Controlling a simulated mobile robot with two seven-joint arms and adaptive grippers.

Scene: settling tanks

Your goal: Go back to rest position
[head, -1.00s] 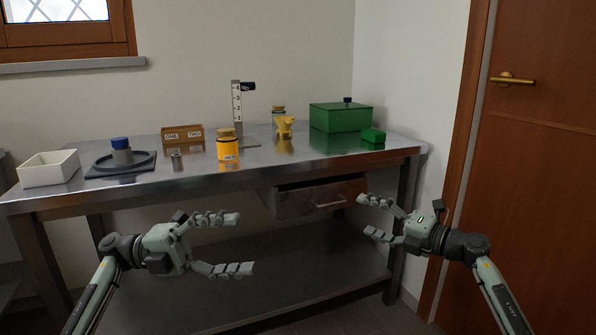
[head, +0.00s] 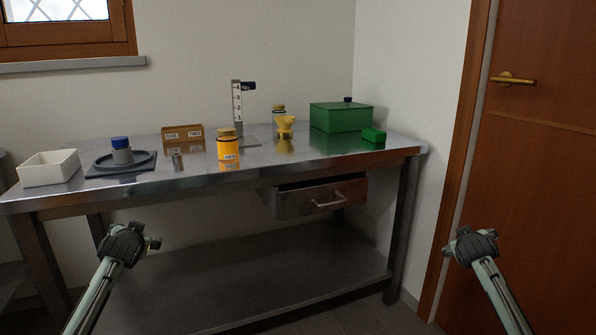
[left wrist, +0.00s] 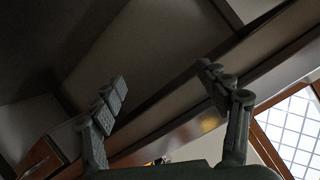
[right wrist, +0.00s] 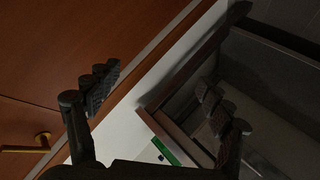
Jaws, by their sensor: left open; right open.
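My left gripper shows in the left wrist view (left wrist: 160,95) with its fingers spread and nothing between them. My right gripper shows in the right wrist view (right wrist: 155,105), also spread and empty. In the head view the right wrist is in front of the door frame, right of the table, its fingers hidden. Both grippers are apart from the metal table (head: 330,165) and its objects.
On the table are a white bin (head: 48,172), a blue-capped jar (head: 122,152) on a dark round base, a labelled brown box (head: 183,139), a yellow jar (head: 228,148), a scale stand (head: 237,112) and a green box (head: 340,117). A drawer (head: 322,198) hangs below. A door (head: 545,170) stands right.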

